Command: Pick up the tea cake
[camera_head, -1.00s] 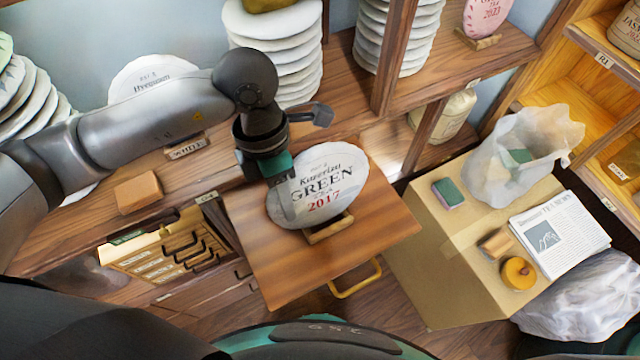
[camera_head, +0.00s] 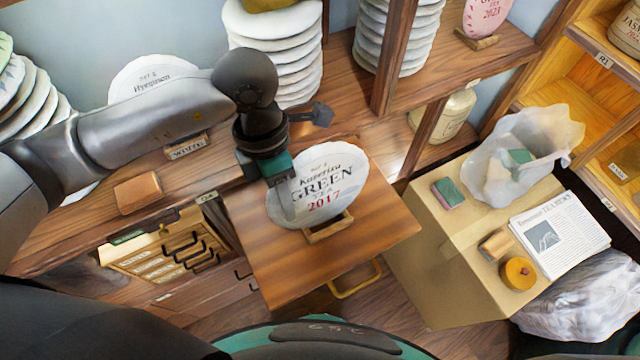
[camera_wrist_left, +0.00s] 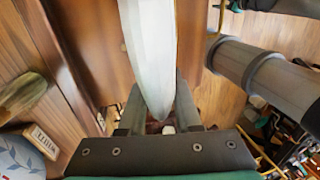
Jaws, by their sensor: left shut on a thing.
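The tea cake (camera_head: 322,178) is a round white-wrapped disc printed "GREEN 2017". It stands tilted on edge at a small wooden stand (camera_head: 330,228) on the pull-out wooden board (camera_head: 290,270). My left gripper (camera_head: 284,192) is at its left edge, shut on it. In the left wrist view the cake (camera_wrist_left: 150,50) shows edge-on between the two fingers (camera_wrist_left: 160,108). Whether the cake's lower edge still touches the stand is hard to tell. My right gripper is not in view.
A cardboard box (camera_head: 440,270) at the right bears a newspaper (camera_head: 560,235), a plastic bag (camera_head: 520,150), a sponge (camera_head: 448,193) and a yellow round item (camera_head: 518,273). Stacks of white cakes (camera_head: 275,50) stand on the shelf behind. A wooden block (camera_head: 138,193) lies at the left.

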